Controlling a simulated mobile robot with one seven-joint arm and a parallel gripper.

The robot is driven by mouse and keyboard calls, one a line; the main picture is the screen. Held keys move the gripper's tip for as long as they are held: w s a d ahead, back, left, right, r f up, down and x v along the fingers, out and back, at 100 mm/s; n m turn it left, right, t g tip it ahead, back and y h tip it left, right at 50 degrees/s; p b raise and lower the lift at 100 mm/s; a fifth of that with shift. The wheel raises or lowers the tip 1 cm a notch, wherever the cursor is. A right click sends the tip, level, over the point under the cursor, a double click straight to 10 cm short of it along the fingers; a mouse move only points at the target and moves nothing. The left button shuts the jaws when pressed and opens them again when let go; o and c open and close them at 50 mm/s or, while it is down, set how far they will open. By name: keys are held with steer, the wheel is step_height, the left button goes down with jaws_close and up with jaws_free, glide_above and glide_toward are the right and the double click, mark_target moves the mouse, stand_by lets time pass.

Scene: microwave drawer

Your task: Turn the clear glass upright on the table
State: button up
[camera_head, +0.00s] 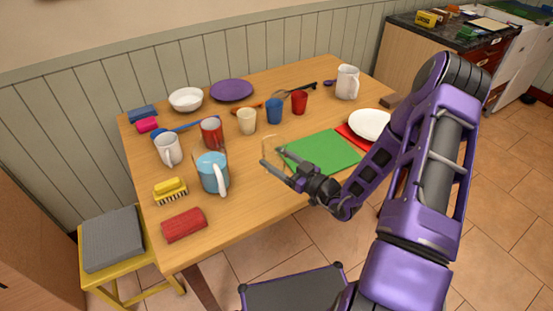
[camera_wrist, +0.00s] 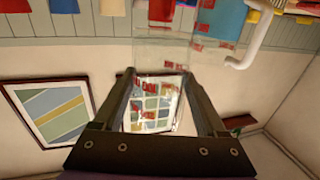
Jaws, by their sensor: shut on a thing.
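The clear glass (camera_head: 269,144) shows only as a faint outline at my gripper's fingertips, near the left edge of the green mat. My gripper (camera_head: 272,157) is shut on it over the front middle of the table (camera_head: 252,190). In the wrist view, the see-through glass (camera_wrist: 163,52) lies between and beyond the two fingers of my gripper (camera_wrist: 160,76). Its outline is too faint to tell which way its mouth points or whether it touches the table.
A blue-and-white pitcher (camera_head: 213,173) stands left of my gripper. A green mat (camera_head: 322,152) lies to the right, with a white plate (camera_head: 370,124) beyond. Red, cream and blue cups, including a blue cup (camera_head: 274,111), stand behind. The table's front middle is bare.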

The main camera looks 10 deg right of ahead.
steer(key=shift+r+p, duration=0.2)
steer(key=shift+p, duration=0.35)
steer(key=shift+f+b, duration=1.65)
steer(key=shift+f, duration=2.3)
steer(key=o, duration=1.2)
steer(key=v, duration=1.7)
steer(key=shift+d, duration=0.2)
steer(key=shift+s, duration=0.15)
